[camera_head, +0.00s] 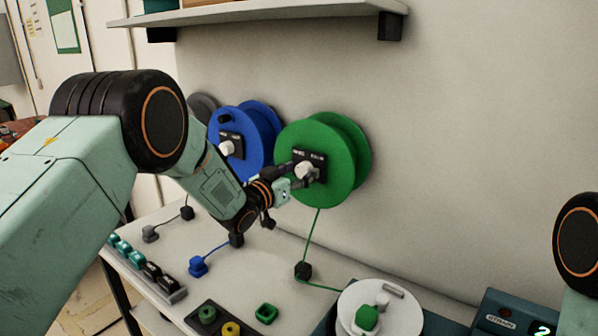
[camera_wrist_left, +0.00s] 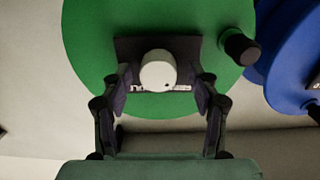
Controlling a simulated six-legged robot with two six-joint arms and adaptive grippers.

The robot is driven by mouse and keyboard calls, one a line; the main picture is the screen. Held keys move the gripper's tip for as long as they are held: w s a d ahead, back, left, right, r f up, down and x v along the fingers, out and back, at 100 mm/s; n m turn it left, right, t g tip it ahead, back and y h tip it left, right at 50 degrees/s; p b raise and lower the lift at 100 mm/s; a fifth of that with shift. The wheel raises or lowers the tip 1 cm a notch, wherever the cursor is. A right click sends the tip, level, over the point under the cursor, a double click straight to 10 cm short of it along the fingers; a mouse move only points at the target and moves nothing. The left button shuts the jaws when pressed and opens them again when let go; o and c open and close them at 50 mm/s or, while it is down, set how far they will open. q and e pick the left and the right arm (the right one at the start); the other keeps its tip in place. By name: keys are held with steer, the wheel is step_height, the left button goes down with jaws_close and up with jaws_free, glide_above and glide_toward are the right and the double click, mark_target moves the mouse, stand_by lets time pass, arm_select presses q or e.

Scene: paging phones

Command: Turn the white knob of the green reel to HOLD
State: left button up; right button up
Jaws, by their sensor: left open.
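The green reel (camera_head: 340,170) is mounted on the wall, with a black label plate and a white knob (camera_head: 304,170) at its centre. My left gripper (camera_head: 298,176) is right at the knob. In the left wrist view the white knob (camera_wrist_left: 158,70) sits between the two open fingers (camera_wrist_left: 159,95), with a gap on each side. The plate's lettering is partly hidden and too small to read, so the knob's setting cannot be told. The green reel (camera_wrist_left: 90,45) fills the background there. My right gripper is not in view; only part of my right arm shows at the right edge.
A blue reel (camera_head: 258,125) with its own white knob hangs left of the green one, with a grey reel (camera_head: 203,106) behind. A shelf (camera_head: 260,12) is above. Below, the bench (camera_head: 190,235) carries cable plugs, coloured blocks and a round white device (camera_head: 400,312).

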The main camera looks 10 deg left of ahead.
arm_select(q)
steer(key=shift+d+r, duration=0.25)
steer(key=shift+d, duration=0.15)
steer(key=shift+w+a+f, duration=0.15)
steer(key=shift+a+f, duration=0.05)
steer(key=shift+a, duration=0.1)
steer(key=shift+c, duration=0.4)
steer(key=shift+w+a+f, duration=0.1)
steer(key=shift+c, duration=0.8)
steer(key=shift+d+r, duration=0.2)
steer(key=shift+d, duration=0.05)
steer(key=c, duration=0.4)
steer(key=shift+a, duration=0.1)
steer(key=c, duration=0.5)
